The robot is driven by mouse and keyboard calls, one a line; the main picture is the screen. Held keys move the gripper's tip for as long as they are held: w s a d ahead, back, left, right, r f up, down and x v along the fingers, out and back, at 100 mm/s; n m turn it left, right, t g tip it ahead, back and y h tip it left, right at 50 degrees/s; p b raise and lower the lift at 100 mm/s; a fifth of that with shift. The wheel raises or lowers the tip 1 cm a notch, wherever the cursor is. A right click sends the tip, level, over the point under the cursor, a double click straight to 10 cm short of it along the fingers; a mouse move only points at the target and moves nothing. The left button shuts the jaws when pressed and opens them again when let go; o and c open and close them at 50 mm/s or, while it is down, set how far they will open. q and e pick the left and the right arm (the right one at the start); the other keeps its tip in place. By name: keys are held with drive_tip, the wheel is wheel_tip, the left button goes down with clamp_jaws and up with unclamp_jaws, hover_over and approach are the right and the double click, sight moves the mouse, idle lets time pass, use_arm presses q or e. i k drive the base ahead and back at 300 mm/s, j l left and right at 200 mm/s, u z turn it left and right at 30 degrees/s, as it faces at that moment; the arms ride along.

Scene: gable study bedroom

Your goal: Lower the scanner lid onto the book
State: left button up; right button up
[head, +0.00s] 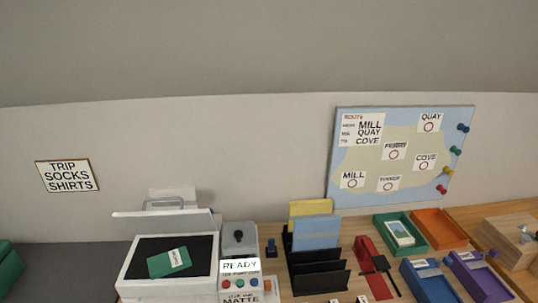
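The scanner (130,283) stands at the lower left of the desk, a white box with a dark glass bed. Its lid (160,214) is raised at the back, seen nearly edge-on, with a grey handle (165,201) on top. A green book (169,262) with a pale label lies slightly turned on the dark bed. Neither of my grippers shows in the head view.
A grey control box (239,240) with a READY display stands right of the scanner. Further right are a black file rack (318,274), a red stapler-like tool (370,258), and green (381,230), orange (440,227), blue (428,284) and purple trays (480,278).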

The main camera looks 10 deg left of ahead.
sight(183, 221)
drive_tip(key=k+j+z, duration=0.15)
drive_tip(key=k, duration=0.2)
drive_tip(key=k+j+z, duration=0.1)
drive_tip(key=k+j, duration=0.15)
drive_tip(key=k+j+z, duration=0.15)
drive_tip(key=k, duration=0.3)
